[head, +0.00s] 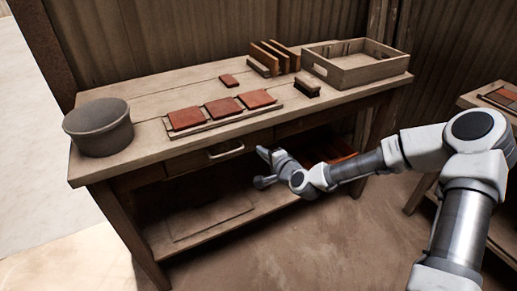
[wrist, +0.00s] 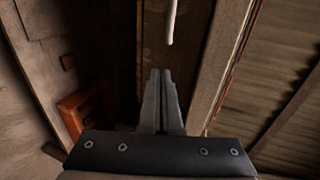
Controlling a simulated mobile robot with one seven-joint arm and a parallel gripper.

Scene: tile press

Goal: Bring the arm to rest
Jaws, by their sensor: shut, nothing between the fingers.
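My gripper (head: 262,168) hangs in front of the wooden workbench (head: 150,78), below the level of its top and near the drawer front. In the wrist view my gripper (wrist: 160,75) has its two fingers together, with nothing between them. My arm reaches in from the right of the head view, bent at the elbow. The pale drawer handle (head: 226,152) is just left of and above the gripper. It also shows in the wrist view as a pale bar (wrist: 171,22) beyond the fingertips. I cannot tell whether the gripper touches the bench.
On the bench are a grey bucket (head: 99,128), a board with three red tiles (head: 222,107), a small tile (head: 229,80), a brush (head: 307,88) and a wooden crate (head: 372,73). A lower shelf (head: 215,217) lies under the bench. Another table (head: 480,101) stands right. The floor in front is clear.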

